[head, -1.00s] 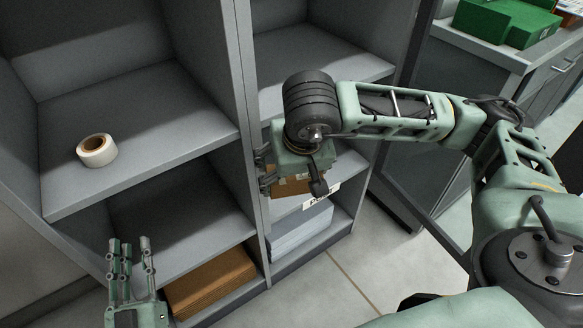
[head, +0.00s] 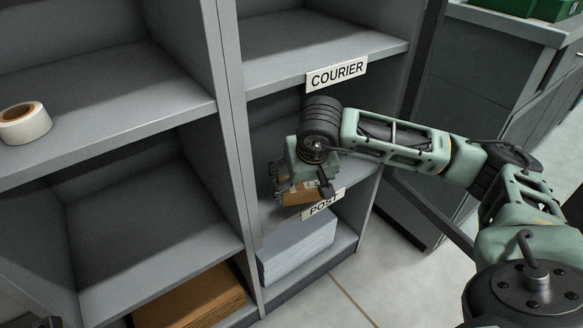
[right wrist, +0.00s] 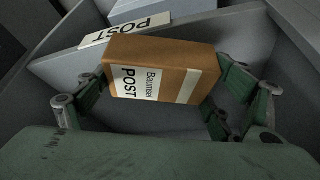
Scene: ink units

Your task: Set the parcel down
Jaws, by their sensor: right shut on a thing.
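The parcel (head: 299,197) is a small brown box. In the right wrist view the parcel (right wrist: 190,60) shows a white label reading POST and a pale strip. My right gripper (head: 283,190) is shut on it, with fingers on both sides of the box in the right wrist view (right wrist: 152,92). The parcel is at the front of the compartment above the POST sign (head: 323,203), close to that shelf's front edge. I cannot tell whether it touches the shelf. Only a tip of my left gripper (head: 50,322) shows at the bottom left.
A COURIER sign (head: 337,75) marks the shelf edge above my right arm. Grey-white stacked sheets (head: 297,250) lie below the POST shelf. Brown flat cardboard (head: 195,300) lies at the lower left. A tape roll (head: 24,124) stands on the left shelf. An upright divider (head: 232,130) separates the columns.

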